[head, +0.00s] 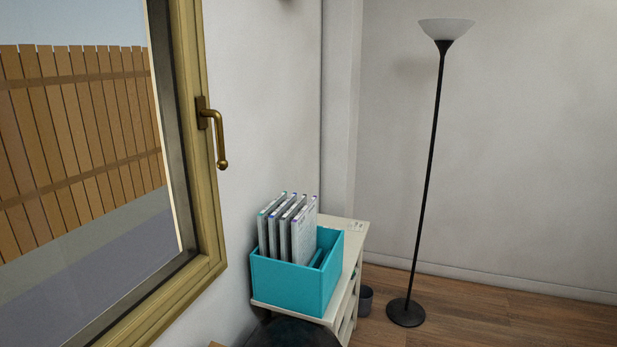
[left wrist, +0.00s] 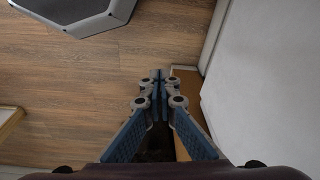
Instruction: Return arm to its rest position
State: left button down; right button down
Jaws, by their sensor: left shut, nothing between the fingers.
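My left gripper (left wrist: 160,83) shows in the left wrist view, with its two blue fingers brought together and nothing between the tips. It hangs over the wooden floor, close beside a white surface on the right. Neither gripper shows in the head view. My right gripper is in no view.
In the head view a turquoise box (head: 297,286) holding several upright thin cases (head: 289,228) stands on a white shelf unit (head: 352,262). A floor lamp (head: 430,180) stands right of it. A wood-framed window (head: 192,130) is at left. Wooden floor (left wrist: 75,85) lies open below.

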pick_arm(q)
jog(key=s+a+f+g, duration=0.1)
jog(key=s+a+f, duration=0.2)
jog(key=s+f, duration=1.2)
jog(key=shift+s, duration=0.8)
